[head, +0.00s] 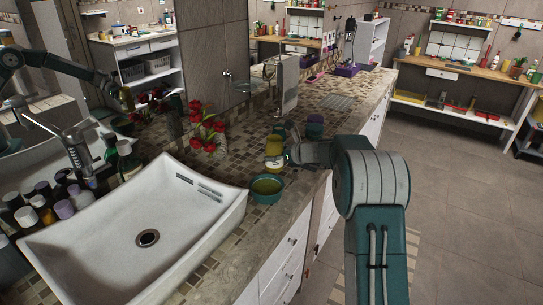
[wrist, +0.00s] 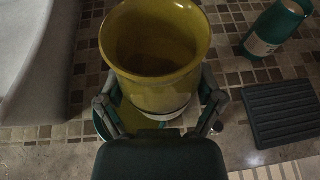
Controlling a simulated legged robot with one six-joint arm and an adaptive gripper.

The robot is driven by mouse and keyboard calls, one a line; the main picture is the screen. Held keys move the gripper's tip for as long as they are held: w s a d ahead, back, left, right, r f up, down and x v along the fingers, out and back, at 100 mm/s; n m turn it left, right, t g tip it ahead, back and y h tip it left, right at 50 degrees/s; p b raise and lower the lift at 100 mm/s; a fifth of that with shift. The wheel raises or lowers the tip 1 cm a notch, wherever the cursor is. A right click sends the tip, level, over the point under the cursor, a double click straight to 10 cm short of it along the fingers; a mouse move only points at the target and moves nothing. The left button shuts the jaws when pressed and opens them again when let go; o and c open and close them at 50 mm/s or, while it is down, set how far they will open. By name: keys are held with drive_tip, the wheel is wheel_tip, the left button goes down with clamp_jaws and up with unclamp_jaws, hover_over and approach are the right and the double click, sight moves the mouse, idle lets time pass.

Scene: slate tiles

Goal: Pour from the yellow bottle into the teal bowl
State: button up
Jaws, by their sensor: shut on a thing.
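The yellow bottle (head: 273,147) is held by my gripper (head: 289,154) over the counter and looks about upright in the head view. In the wrist view the bottle (wrist: 155,85) shows a wide round mouth, with a gripper finger on each side. The teal bowl (head: 256,193) stands on the counter near its front edge, just below and in front of the bottle in the head view. Its inside looks yellow-green. In the wrist view part of the teal bowl (wrist: 101,127) shows beneath the bottle; the rest is hidden by the bottle and gripper.
A white sink (head: 100,255) lies to the left, with several bottles behind it. Red flowers (head: 207,130) stand behind the bowl. A teal bottle (wrist: 274,27) and a dark ribbed tray (wrist: 282,112) are at the right in the wrist view.

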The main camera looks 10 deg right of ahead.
drive_tip(key=shift+d, duration=0.95)
drive_tip(key=shift+w+a+r+n+t+h, duration=0.1)
drive_tip(key=shift+a+r+n+t+h, duration=0.05)
drive_tip(key=shift+a+n, duration=0.2)
drive_tip(key=shift+w+a+r+n+t+h, duration=0.15)
drive_tip(key=shift+a+n, duration=0.1)
drive_tip(key=shift+a, duration=0.15)
drive_tip(key=shift+d, duration=0.7)
drive_tip(key=shift+w+d+n, duration=0.15)
drive_tip(key=shift+n, duration=0.25)
drive_tip(key=shift+w+a+f+n+t+h, duration=0.1)
drive_tip(key=shift+a+f+n+t+h, duration=0.1)
drive_tip(key=shift+a+n+t+h, duration=0.15)
drive_tip(key=shift+w+d+f+n+t, duration=0.1)
drive_tip(key=shift+d+f+n+t, duration=0.15)
drive_tip(key=shift+d, duration=0.2)
drive_tip(key=shift+a+f, duration=0.1)
drive_tip(key=shift+f, duration=0.15)
drive_tip(key=shift+w+d+f+n+t+h, duration=0.1)
drive_tip(key=shift+f+n+t+h, duration=0.05)
drive_tip(key=shift+f+n, duration=0.15)
drive_tip(key=shift+w+d+f+n+t+h, duration=0.1)
drive_tip(key=shift+f+n+t, duration=0.1)
drive_tip(key=shift+f, duration=0.2)
drive_tip(key=shift+w+d+f+n+t, duration=0.15)
drive_tip(key=shift+f+n+t, duration=0.1)
drive_tip(key=shift+f+n, duration=0.25)
